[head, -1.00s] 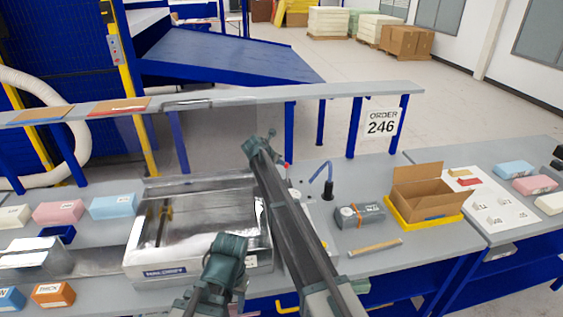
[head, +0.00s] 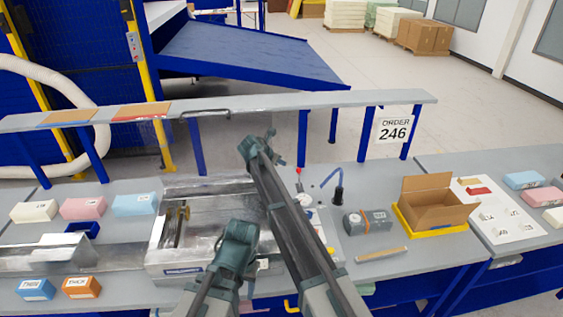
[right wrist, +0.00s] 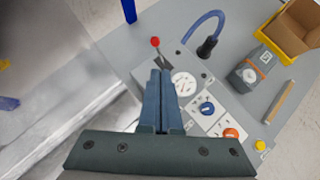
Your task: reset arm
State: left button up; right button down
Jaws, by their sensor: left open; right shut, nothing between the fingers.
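My left arm comes in at the bottom of the head view. My left gripper (head: 238,238) is at its dark teal end, in front of the metal press tray, with its fingers hard to make out. In the right wrist view my right gripper (right wrist: 160,85) is shut and empty. Its blue fingers appear against the left edge of the control panel (right wrist: 215,118), beside a round gauge (right wrist: 184,85) and below a red-knobbed lever (right wrist: 155,42).
The metal press tray (head: 175,272) stands under my arms. Right of it are a grey device (head: 368,220), a ruler-like strip (head: 382,254) and an open carton (head: 436,208) in a yellow tray. Foam blocks (head: 83,208) lie at left. A grey rail (head: 340,101) runs behind.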

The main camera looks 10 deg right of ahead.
jog(key=s+d+f+m+g+y, duration=0.2)
jog(key=s+d+m, duration=0.1)
jog(key=s+m, duration=0.8)
jog(key=s+d+f+m+g+y, duration=0.2)
jog(key=s+m, duration=0.5)
jog(key=s, duration=0.9)
jog(key=s+d+f+m+g+y, duration=0.2)
jog(key=s+d+f+m, duration=0.1)
jog(key=s+m, duration=0.8)
jog(key=s+a+f+n+g+h+b, duration=0.1)
jog(key=s+a+f+n+b, duration=0.4)
jog(key=s+a+f+b, duration=0.3)
jog(key=a+f+b, duration=0.3)
jog(key=b, duration=0.1)
jog(key=shift+s+f, duration=0.25)
jog(key=shift+s, duration=0.05)
